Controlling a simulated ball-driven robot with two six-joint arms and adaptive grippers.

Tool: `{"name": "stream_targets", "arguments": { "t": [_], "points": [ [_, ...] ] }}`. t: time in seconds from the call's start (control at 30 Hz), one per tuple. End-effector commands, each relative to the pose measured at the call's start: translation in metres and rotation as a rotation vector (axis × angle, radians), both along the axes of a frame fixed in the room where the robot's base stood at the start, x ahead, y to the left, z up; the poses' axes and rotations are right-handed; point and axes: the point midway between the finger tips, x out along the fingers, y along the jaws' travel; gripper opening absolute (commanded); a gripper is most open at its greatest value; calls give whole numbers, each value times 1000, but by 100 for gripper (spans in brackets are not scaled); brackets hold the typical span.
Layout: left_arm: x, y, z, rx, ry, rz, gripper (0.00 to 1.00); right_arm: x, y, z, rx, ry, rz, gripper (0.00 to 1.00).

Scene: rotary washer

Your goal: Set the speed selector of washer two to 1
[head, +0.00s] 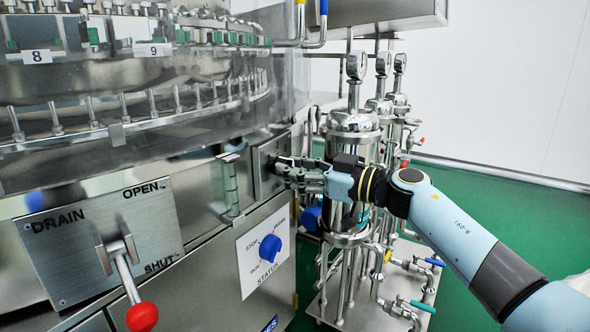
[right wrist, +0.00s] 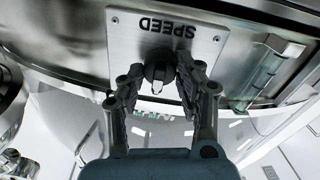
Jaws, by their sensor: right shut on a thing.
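The speed selector is a small dark knob (right wrist: 157,72) with a light pointer, on a metal plate marked SPEED (right wrist: 203,30), which appears upside down in the right wrist view. My right gripper (right wrist: 160,78) is shut on this knob, one finger at each side. In the head view my right gripper (head: 285,168) reaches in from the right to the plate (head: 264,172) on the washer's front. The fingers hide the knob there, and I cannot read the speed numbers. My left gripper is not in view.
Below is a STATUS panel with a blue knob (head: 270,248). Steel filter columns (head: 352,125) stand close behind my right arm. Green floor (head: 530,215) lies clear at right.

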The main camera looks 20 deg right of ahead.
Motion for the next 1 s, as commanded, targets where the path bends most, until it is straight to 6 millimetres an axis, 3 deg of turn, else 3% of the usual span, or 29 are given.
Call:
{"name": "stream_targets", "arguments": {
  "t": [0.37,0.6,1.0],
  "points": [
    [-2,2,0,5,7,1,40,0,0,1,-56,-57,0,2],
    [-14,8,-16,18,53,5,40,-1,0,1,-178,-183,0,2],
    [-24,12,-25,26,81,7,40,0,0,-2,-407,-419,1,2]
  ]
}}
